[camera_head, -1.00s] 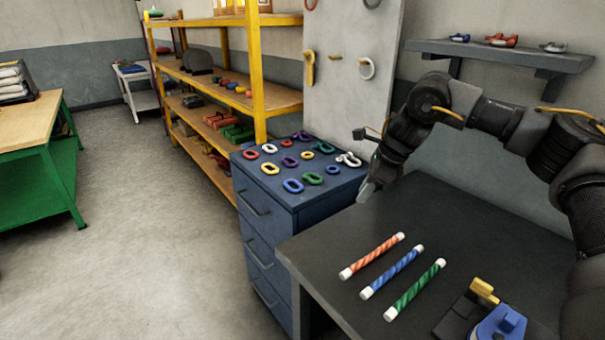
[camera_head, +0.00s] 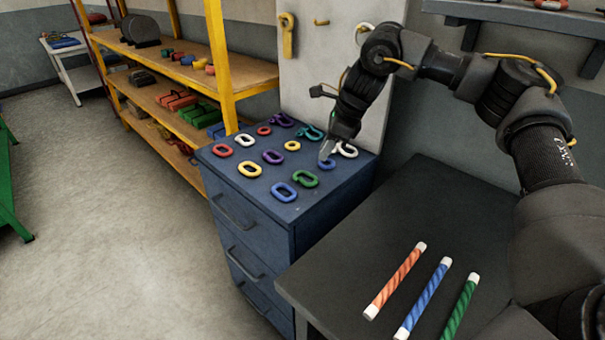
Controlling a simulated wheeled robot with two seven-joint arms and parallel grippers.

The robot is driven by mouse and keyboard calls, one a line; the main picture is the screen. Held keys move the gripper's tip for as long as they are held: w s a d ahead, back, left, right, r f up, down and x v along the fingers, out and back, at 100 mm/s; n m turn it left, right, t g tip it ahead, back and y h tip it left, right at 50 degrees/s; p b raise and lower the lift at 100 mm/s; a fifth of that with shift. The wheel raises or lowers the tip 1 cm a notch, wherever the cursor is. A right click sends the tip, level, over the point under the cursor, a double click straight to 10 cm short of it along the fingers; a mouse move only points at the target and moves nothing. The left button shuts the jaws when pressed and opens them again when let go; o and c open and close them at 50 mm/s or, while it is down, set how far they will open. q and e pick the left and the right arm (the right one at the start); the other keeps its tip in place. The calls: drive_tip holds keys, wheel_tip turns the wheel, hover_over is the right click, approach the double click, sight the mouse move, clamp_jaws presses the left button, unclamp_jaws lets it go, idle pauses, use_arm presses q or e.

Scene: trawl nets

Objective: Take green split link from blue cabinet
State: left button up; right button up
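The blue cabinet (camera_head: 290,245) stands left of the dark table, with links of several colours lying on its top. A green link (camera_head: 296,177) lies near the front right of the top, behind a blue link (camera_head: 284,197). A teal-green link (camera_head: 306,132) lies farther back. The splits in them are too small to make out. My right gripper (camera_head: 325,153) points down over the right part of the cabinet top, behind and right of the green link and close to another blue link (camera_head: 327,164). Its finger gap is not clear. My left gripper is out of view.
A white link (camera_head: 346,150) lies beside my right gripper. The dark table (camera_head: 370,240) holds orange, blue and green striped rods. A yellow shelf rack (camera_head: 216,60) stands behind left, and a grey panel (camera_head: 300,65) rises behind the cabinet.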

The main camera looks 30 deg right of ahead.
approach(308, 182)
drive_tip(key=shift+w+a+f+p, duration=0.2)
drive_tip(key=shift+a+f, duration=0.05)
drive_tip(key=shift+f, duration=0.2)
drive_tip(key=shift+w+a+f+p, duration=0.2)
drive_tip(key=shift+w+a+f, duration=0.1)
drive_tip(key=shift+f, duration=0.1)
drive_tip(key=shift+a+f, duration=0.1)
drive_tip(key=shift+f, duration=0.3)
drive_tip(key=p+x, duration=0.1)
drive_tip(key=x, duration=0.3)
drive_tip(key=shift+s+f+p, duration=0.1)
drive_tip(key=shift+f+p, duration=0.3)
drive_tip(key=shift+f, duration=0.05)
drive_tip(key=shift+c, duration=0.3)
clamp_jaws()
